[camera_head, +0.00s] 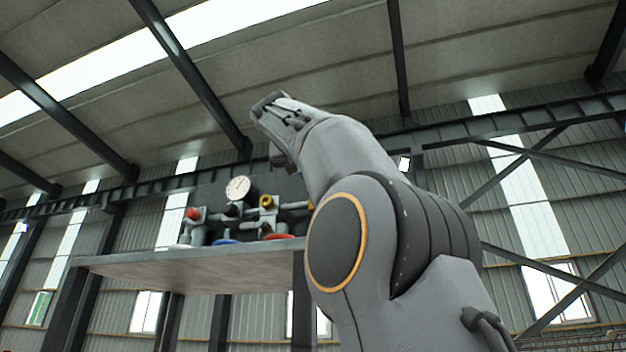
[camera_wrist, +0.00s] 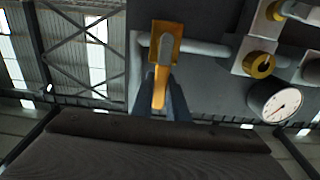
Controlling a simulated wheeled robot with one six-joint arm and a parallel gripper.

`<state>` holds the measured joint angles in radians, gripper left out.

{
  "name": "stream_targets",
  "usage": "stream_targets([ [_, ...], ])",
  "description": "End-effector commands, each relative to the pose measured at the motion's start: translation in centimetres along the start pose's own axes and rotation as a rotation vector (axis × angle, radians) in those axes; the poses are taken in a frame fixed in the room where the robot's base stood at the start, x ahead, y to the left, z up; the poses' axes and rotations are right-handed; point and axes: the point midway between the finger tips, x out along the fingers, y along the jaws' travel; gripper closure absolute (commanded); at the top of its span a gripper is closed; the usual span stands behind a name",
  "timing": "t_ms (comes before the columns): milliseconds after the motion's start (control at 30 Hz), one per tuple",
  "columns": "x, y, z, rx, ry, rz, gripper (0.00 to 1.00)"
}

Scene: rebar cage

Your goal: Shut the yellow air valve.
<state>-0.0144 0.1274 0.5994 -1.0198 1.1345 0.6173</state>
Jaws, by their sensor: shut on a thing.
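The yellow air valve (camera_wrist: 165,38) sits on a grey pipe in the wrist view, at the top centre. Its yellow lever (camera_wrist: 159,88) runs down the picture, across the line of the pipe. My gripper (camera_wrist: 161,106) has one dark finger on each side of the lever and is shut on it. In the head view only a small yellow part, probably of this valve (camera_head: 310,205), shows at the edge of my arm. My arm hides the rest, and my fingers cannot be made out there.
A pressure gauge (camera_wrist: 277,103) and a fitting with a yellow ring (camera_wrist: 259,65) are right of the valve in the wrist view. In the head view, a shelf (camera_head: 180,268) below the panel carries red and blue items. A red knob (camera_head: 193,214) is at the left.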

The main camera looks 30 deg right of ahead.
Motion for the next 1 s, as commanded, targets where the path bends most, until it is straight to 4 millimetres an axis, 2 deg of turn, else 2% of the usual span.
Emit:
stream_targets([
  [67,0.0,0.0,0.1,0.001,-0.003,0.001,1.00],
  [100,0.0,0.0,0.1,0.001,-0.003,0.002,0.80],
  [200,0.0,0.0,0.1,0.000,-0.002,0.001,0.67],
  [567,-0.6,0.0,0.1,0.000,0.000,0.000,0.67],
  [1000,-6.7,-0.1,0.1,0.001,-0.001,-0.003,0.67],
])
